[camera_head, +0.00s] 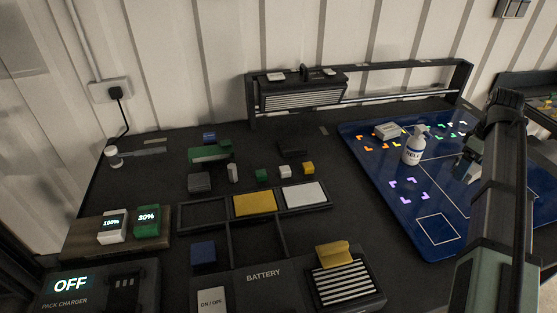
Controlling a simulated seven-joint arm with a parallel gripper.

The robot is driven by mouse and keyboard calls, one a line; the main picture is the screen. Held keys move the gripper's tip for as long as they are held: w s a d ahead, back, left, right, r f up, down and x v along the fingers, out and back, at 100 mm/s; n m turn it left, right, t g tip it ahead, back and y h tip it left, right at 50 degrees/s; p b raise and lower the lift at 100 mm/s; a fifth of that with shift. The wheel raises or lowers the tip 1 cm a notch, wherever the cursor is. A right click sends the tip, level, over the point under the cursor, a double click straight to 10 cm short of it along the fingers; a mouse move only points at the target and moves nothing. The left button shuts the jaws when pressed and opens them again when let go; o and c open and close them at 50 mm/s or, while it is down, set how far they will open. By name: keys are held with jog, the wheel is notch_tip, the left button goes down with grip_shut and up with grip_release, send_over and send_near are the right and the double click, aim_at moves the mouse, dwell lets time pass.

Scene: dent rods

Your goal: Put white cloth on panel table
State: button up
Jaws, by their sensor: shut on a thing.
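A flat white cloth (305,196) lies in the right compartment of the dark divided tray (283,233). My gripper (467,167) is over the right part of the blue panel mat (439,250), partly hidden behind my arm. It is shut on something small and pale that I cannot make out. The mat has coloured corner marks and white outlines. A white spray bottle (412,150) with a blue label and a small white box (386,130) stand on it, left of my gripper.
A yellow cloth (255,204) lies beside the white one. Another yellow piece (335,254) sits on the striped pad (347,284). Several small blocks stand behind the tray. A dark rack (303,92) lines the back. The mat's lower left is clear.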

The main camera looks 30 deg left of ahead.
jog(key=s+a+n, duration=0.3)
jog(key=a, duration=1.4)
jog(key=n, duration=1.2)
send_over(170, 177)
notch_tip(170, 177, down, 3)
jog(key=shift+d+f, duration=0.1)
jog(key=shift+f, duration=4.35)
jog(key=shift+f, duration=0.2)
jog(key=o, duration=0.9)
jog(key=shift+o, duration=0.2)
